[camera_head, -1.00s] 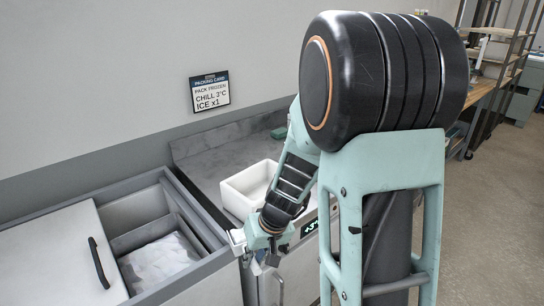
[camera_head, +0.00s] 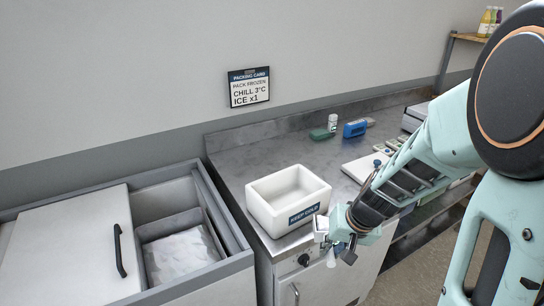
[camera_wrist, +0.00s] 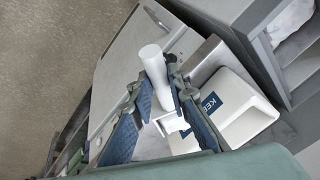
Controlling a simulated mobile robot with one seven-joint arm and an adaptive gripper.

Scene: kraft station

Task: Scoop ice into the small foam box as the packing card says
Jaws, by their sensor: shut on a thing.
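The small white foam box (camera_head: 259,213) stands open and upright on the counter, labelled KEEP COLD; its inside looks empty. It also shows in the wrist view (camera_wrist: 246,118). My gripper (camera_head: 337,243) is just right of the box's front corner, at the counter's front edge. In the wrist view my gripper (camera_wrist: 160,88) is shut on the white handle of what looks like the scoop (camera_wrist: 153,64); its bowl is mostly hidden. The ice (camera_head: 182,257) lies in the open bin at left. The packing card (camera_head: 248,89) on the wall reads PACK FROZEN, CHILL 3°C, ICE x1.
A sliding lid (camera_head: 65,250) with a dark handle covers the left of the ice bin (camera_head: 235,235), whose raised rim stands beside the counter. A green item (camera_head: 320,134), a blue item (camera_head: 356,128) and a white slab (camera_head: 362,167) lie farther right. The counter behind the box is clear.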

